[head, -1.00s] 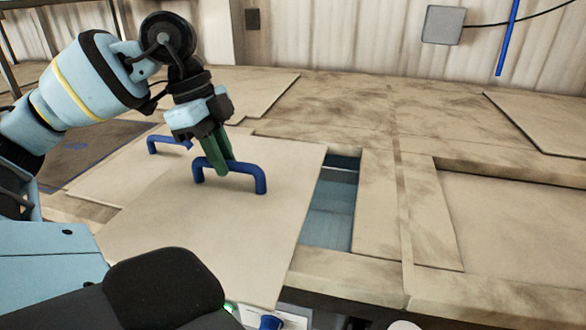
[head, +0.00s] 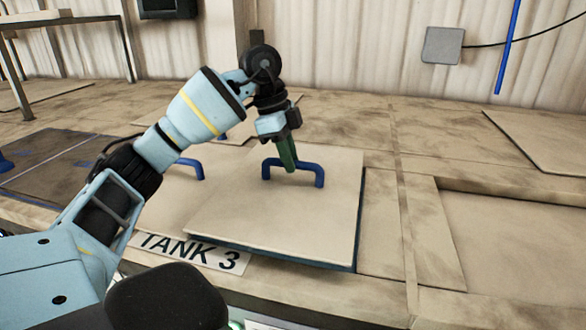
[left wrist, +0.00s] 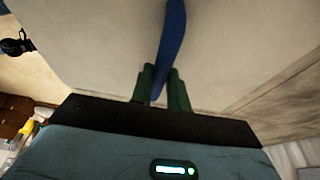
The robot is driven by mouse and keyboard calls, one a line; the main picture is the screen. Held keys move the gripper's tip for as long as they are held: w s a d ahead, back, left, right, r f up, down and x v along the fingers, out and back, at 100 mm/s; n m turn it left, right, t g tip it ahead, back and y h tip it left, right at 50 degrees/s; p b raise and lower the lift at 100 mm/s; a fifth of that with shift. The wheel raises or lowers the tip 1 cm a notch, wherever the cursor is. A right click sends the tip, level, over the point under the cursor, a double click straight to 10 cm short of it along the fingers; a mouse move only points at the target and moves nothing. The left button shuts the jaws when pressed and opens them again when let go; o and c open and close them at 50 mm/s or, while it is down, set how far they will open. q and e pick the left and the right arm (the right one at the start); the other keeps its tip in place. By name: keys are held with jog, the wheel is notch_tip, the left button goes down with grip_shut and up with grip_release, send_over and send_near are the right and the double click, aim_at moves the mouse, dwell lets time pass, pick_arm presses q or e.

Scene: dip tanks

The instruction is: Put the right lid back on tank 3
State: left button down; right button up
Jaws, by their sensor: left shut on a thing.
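A square beige lid (head: 300,215) with a blue bar handle (head: 310,168) lies over or just above the tank opening behind the TANK 3 label (head: 190,252). My left gripper (head: 288,165) is shut on that handle, reaching down from above. In the left wrist view its green fingers (left wrist: 163,88) sit on either side of the blue handle (left wrist: 172,40). A thin dark teal strip (head: 356,225) shows along the lid's right and front edges. I cannot tell whether the lid is fully seated. My right gripper is not in view.
Another beige lid with a blue handle (head: 190,168) lies close on the left, partly behind my arm. A recessed panel (head: 525,240) is at the right. A grey wall box (head: 443,45) and a blue pipe (head: 508,45) are at the back.

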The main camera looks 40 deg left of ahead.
aim_at(297, 180)
pick_arm(q)
jog(key=shift+w+r, duration=0.1)
jog(key=shift+w, duration=0.25)
jog(key=shift+w, duration=0.25)
notch_tip(297, 180, down, 4)
jog(key=shift+r, duration=0.2)
jog(key=c, duration=1.4)
grip_release()
jog(key=shift+f, duration=0.15)
jog(key=shift+o, duration=0.2)
